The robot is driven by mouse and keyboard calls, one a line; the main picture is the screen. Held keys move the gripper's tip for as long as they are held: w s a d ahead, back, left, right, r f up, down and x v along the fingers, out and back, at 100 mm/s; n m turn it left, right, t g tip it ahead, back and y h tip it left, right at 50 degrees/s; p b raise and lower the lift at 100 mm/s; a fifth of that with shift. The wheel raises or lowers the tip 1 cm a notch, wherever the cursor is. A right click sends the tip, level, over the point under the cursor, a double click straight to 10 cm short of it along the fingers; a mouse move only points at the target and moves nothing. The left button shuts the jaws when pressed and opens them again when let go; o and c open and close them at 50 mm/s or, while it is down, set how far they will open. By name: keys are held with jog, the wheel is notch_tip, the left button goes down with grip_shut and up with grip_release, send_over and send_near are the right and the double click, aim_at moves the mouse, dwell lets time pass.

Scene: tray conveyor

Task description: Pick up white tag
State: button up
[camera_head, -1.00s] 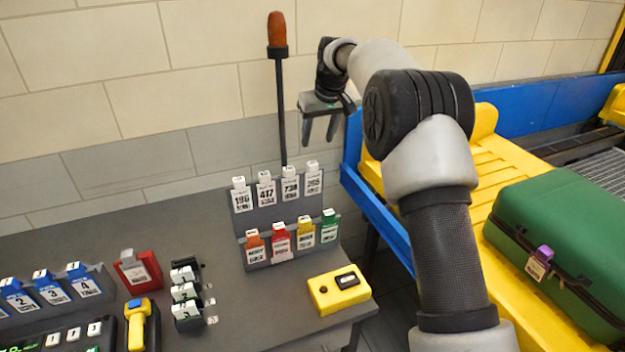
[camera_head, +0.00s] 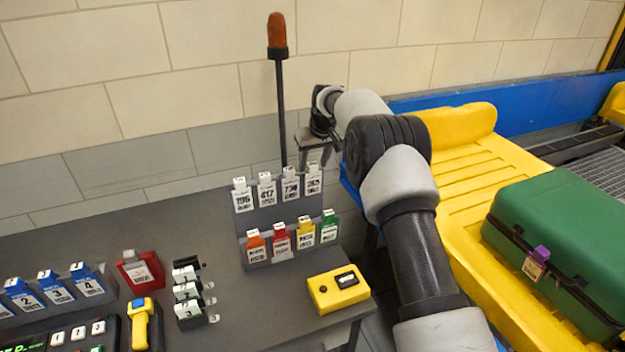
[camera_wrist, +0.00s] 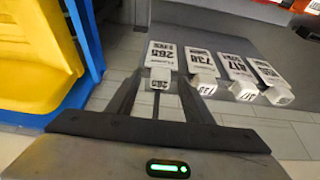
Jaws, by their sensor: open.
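Several white tags hang in the upper row of a grey rack, numbered 196 (camera_head: 242,196), 417 (camera_head: 267,191), 738 (camera_head: 290,187) and 265 (camera_head: 313,182) from left to right. My gripper (camera_head: 314,160) is open and empty, pointing down just above and behind the 265 tag at the row's right end. In the wrist view, the 265 tag (camera_wrist: 165,57) lies in line with the gap between my open fingers (camera_wrist: 160,84), its white top nearest me. The 738 tag (camera_wrist: 202,60) is just right of the right finger. Contact with the 265 tag cannot be told.
The rack's lower row holds orange, red, yellow and green tags (camera_head: 328,227). A yellow box (camera_head: 338,290) sits in front of the rack. A post with an orange top (camera_head: 278,32) stands behind it. A yellow and blue conveyor (camera_head: 470,180) is on the right, carrying a green suitcase (camera_head: 560,240).

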grip_shut()
jog(key=shift+r, duration=0.2)
jog(key=shift+r, duration=0.65)
notch_tip(320, 180, up, 6)
jog(key=s+d+b, duration=0.2)
jog(key=s, duration=0.4)
jog(key=s+d+b, duration=0.3)
jog(key=s, duration=0.4)
jog(key=shift+s+d+f, duration=0.2)
jog(key=shift+d+f, duration=0.1)
notch_tip(320, 180, up, 7)
jog(key=p, duration=0.5)
jog(key=shift+f, duration=0.2)
